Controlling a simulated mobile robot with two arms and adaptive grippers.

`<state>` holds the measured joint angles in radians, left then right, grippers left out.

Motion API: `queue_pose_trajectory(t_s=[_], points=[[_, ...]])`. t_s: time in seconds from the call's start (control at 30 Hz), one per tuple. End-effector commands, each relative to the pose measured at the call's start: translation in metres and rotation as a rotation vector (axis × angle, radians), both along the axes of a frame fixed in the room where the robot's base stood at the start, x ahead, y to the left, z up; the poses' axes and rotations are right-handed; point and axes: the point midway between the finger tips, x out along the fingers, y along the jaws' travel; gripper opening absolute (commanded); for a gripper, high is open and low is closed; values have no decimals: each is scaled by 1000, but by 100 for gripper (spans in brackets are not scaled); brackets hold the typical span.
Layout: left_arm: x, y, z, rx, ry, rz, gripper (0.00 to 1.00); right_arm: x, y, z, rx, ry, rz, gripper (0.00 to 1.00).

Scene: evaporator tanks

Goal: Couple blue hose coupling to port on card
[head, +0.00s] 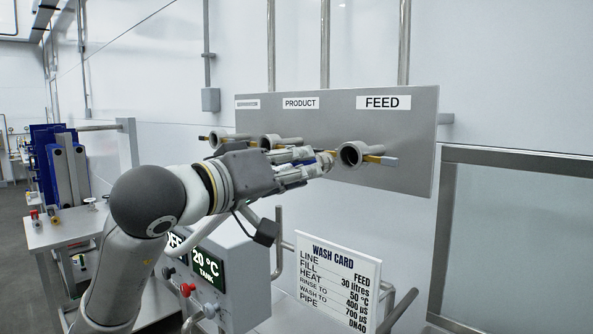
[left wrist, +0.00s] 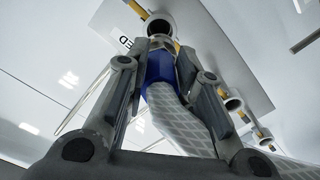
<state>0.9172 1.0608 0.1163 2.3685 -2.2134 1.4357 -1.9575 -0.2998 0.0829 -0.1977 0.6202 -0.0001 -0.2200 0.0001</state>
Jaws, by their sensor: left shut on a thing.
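My left gripper (head: 322,164) is shut on the blue hose coupling (left wrist: 159,67), from which a pale braided hose (left wrist: 188,118) hangs. It also shows in the left wrist view (left wrist: 158,70), with a finger on either side of the coupling. The feed port (head: 350,154), a grey ring with a yellow-handled valve, is just right of the fingertips. In the left wrist view the port (left wrist: 160,25) opens just beyond the coupling's grey end; I cannot tell whether they touch. The wash card (head: 338,285) reads line FEED. My right gripper is not in view.
The panel (head: 418,140) also bears the product port (head: 270,141) and another port (head: 216,139) to the left. A control box (head: 236,285) with a tank display stands below. A table (head: 65,229) with small fittings is at left. A railed glass panel (head: 515,240) is at right.

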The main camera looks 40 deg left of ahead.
Motion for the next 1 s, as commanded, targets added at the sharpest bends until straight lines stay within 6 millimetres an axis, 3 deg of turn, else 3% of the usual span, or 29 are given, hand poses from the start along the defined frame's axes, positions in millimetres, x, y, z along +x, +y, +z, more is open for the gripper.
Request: queue_pose_trajectory(t_s=[0.6,1.0], points=[[52,-4,1,-2,0,0,0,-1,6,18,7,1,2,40],[58,-4,0,-1,-1,1,0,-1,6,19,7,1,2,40]])
